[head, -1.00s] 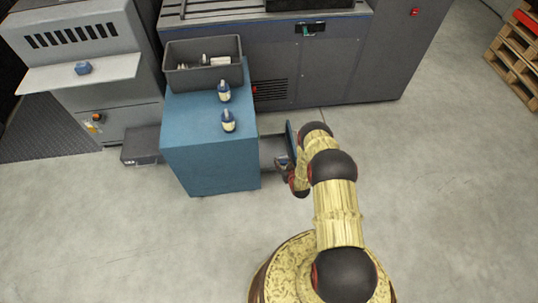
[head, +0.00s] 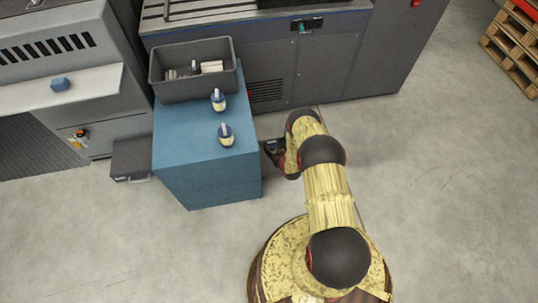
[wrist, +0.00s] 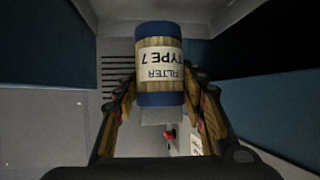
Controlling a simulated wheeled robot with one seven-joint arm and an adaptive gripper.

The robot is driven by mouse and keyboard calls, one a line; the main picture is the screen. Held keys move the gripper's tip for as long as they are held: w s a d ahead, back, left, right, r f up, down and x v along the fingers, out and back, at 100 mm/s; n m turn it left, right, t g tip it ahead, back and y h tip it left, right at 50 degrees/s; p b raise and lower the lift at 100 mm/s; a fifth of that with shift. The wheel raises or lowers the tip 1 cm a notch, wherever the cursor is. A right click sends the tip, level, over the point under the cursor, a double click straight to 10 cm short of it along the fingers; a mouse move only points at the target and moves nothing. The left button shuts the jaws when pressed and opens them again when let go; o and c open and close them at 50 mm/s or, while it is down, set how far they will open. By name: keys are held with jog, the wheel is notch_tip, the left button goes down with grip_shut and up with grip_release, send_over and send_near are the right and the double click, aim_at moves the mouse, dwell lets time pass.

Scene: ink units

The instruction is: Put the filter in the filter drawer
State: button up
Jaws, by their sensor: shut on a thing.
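The filter (wrist: 159,65) is a tan cylinder with blue ends and a white label reading "FILTER TYPE 7", upside down in the wrist view. My gripper (wrist: 161,95) is shut on it, one finger on each side. In the head view my gripper (head: 273,152) is low beside the right side of the blue cabinet (head: 207,180), mostly hidden by my arm. The filter cannot be made out clearly there. I cannot identify the filter drawer with certainty; my arm covers part of the cabinet's right side.
A dark bin (head: 194,88) and two small bottles (head: 218,100) (head: 226,135) stand on the cabinet. A low grey box (head: 131,159) is left of it. A large grey machine (head: 340,65) stands behind. Floor to the right is free; a pallet (head: 513,50) is far right.

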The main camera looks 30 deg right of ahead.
notch_tip(320, 180, down, 8)
jog(key=b, duration=0.3)
jog(key=shift+r, duration=0.3)
jog(key=o, duration=1.2)
jog(key=shift+f, duration=0.2)
jog(key=shift+r, duration=0.15)
